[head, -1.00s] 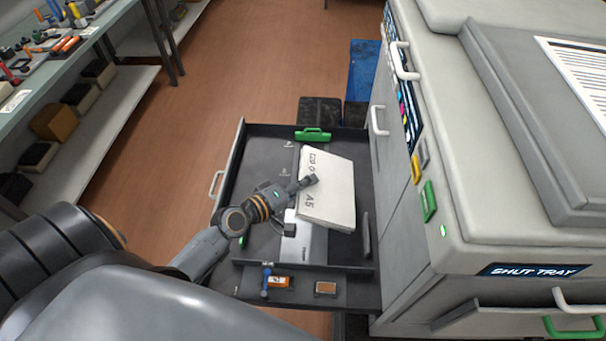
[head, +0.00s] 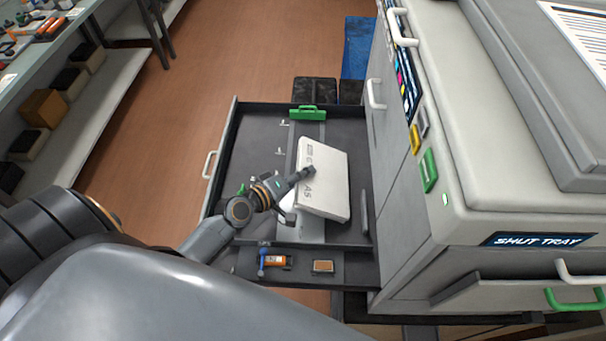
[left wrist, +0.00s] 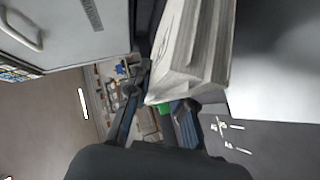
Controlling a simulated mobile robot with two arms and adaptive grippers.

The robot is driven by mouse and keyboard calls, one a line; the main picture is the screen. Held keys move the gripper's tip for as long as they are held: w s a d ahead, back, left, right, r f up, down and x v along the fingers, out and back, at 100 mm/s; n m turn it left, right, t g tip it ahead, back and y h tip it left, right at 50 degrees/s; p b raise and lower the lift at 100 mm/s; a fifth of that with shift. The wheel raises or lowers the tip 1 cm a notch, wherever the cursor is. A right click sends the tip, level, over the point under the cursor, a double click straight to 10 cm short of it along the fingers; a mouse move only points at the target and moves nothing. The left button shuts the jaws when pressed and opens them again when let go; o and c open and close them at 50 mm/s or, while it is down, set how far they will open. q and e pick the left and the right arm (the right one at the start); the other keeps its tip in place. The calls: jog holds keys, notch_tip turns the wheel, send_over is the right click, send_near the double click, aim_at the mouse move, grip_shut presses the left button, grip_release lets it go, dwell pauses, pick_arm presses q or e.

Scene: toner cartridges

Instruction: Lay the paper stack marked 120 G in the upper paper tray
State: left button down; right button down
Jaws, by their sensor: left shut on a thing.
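My left gripper (head: 308,173) is shut on a white paper stack (head: 328,188) at its left edge. The stack carries a partly readable print ending in "G" and "A5"; its number is too small to read surely. It is over the open dark paper tray (head: 345,122), turned at an angle to the tray's sides. I cannot tell whether its underside touches the tray floor. The left wrist view shows the stack's layered edge (left wrist: 190,60) close between the gripper's fingers (left wrist: 158,105). My right gripper is in neither view.
A green clip (head: 308,113) sits at the tray's far edge. A ledge at its near side holds an orange item (head: 274,261) and a small brown-topped block (head: 323,266). The grey printer (head: 470,130), with a "SHUT TRAY" display (head: 537,240), stands right. Shelves (head: 80,110) stand left.

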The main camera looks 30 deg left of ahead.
pick_arm(q)
jog(key=shift+r, duration=0.15)
jog(key=c, duration=1.1)
grip_release()
jog(key=shift+v, duration=3)
